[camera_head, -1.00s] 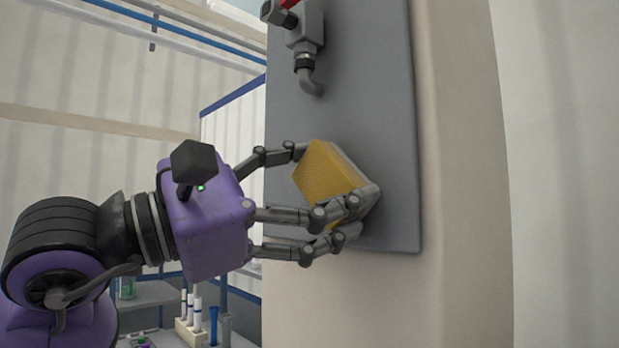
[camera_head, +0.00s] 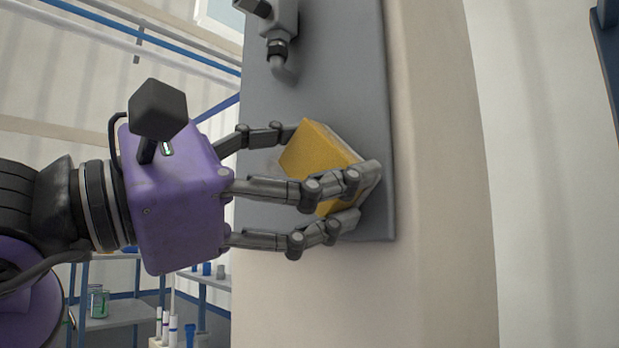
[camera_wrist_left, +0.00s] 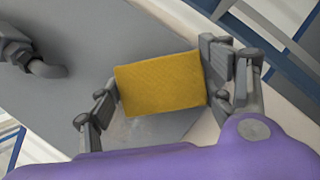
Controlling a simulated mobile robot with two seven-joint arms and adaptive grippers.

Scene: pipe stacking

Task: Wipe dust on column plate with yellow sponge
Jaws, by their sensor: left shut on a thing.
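The yellow sponge (camera_head: 318,160) is held in my left gripper (camera_head: 325,170), with its fingers shut on the sponge's sides. The sponge is at the lower part of the grey column plate (camera_head: 335,75), its far face against or very close to it. In the left wrist view the sponge (camera_wrist_left: 160,84) sits between the fingers in front of the grey plate (camera_wrist_left: 90,50). A faint pale dusty patch (camera_wrist_left: 135,130) shows on the plate below the sponge there. What lies behind the sponge is hidden. My right gripper is not in view.
A grey tap with a bent spout (camera_head: 281,45) sticks out from the plate above the sponge. The beige column (camera_head: 430,200) is clear to the right. Shelves (camera_head: 110,318) with bottles and a rack of tubes (camera_head: 170,330) stand behind at the lower left.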

